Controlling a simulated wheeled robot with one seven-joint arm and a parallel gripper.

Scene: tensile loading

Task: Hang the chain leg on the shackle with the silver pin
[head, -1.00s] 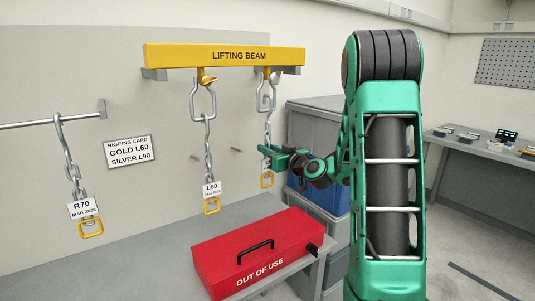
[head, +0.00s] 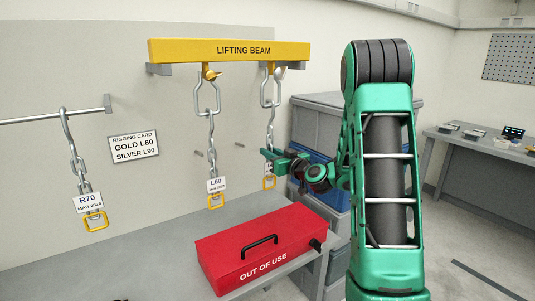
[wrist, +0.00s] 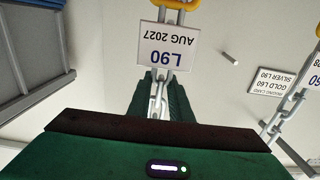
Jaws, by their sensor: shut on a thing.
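The yellow lifting beam (head: 230,50) carries two shackles. The left shackle (head: 208,95) has a gold pin and holds the L60 chain leg (head: 211,135). The right shackle (head: 277,92) has a silver pin (head: 280,73). My gripper (head: 268,155) is shut on the L90 chain leg (head: 270,125), below the right shackle. The leg's top link overlaps this shackle in the head view; I cannot tell whether it bears on it. The leg hangs upright, with a yellow end ring (head: 269,183). The wrist view shows its tag (wrist: 167,47), reading L90 AUG 2027.
The R70 chain leg (head: 75,160) hangs on a rail at left. A rigging card (head: 133,146) reads GOLD L60, SILVER L90. A red OUT OF USE box (head: 255,250) sits on the bench below. Grey and blue crates (head: 318,125) stand behind my gripper.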

